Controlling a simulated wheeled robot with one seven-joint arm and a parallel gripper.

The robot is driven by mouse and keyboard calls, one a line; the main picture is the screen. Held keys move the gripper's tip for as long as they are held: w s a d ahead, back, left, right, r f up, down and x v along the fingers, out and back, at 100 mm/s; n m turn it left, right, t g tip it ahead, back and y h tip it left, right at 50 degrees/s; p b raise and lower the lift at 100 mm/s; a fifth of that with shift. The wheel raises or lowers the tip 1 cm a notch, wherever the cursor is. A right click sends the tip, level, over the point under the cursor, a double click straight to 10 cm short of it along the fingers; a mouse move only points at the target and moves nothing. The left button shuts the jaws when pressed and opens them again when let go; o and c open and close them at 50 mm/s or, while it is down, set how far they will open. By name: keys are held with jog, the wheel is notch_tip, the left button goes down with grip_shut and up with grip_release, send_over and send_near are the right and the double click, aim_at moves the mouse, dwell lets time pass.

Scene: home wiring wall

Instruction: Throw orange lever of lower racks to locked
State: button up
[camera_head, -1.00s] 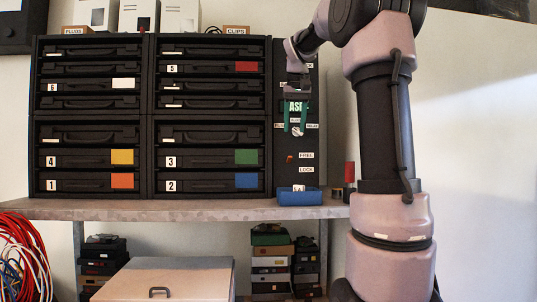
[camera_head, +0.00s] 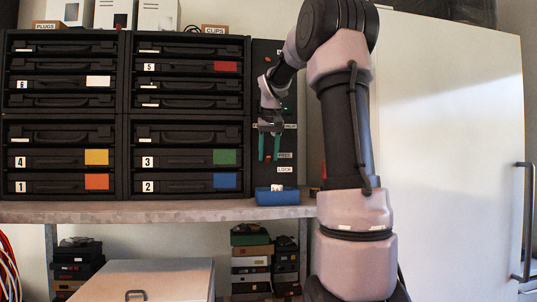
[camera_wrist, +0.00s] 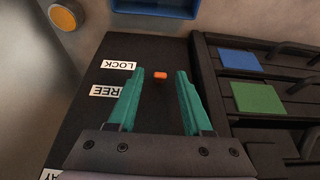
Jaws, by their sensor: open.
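The orange lever (camera_wrist: 160,75) is a small nub on the dark panel in the wrist view, where the picture is upside down. It shows beside the LOCK label (camera_wrist: 118,66) and the FREE label (camera_wrist: 104,91), at a height between them. My gripper (camera_wrist: 161,74) is open, with one green finger on each side of the lever and a gap on both sides. In the head view my gripper (camera_head: 269,159) points down in front of the panel, beside the FREE label (camera_head: 285,155) and above the LOCK label (camera_head: 285,170).
Black drawer racks (camera_head: 127,160) stand left of the panel. A blue bin (camera_head: 277,197) sits on the shelf (camera_head: 150,211) below it. In the wrist view a yellow-orange round button (camera_wrist: 63,17) lies at the upper left. Right of my arm is a pale cabinet door (camera_head: 440,130).

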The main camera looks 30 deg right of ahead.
grip_shut()
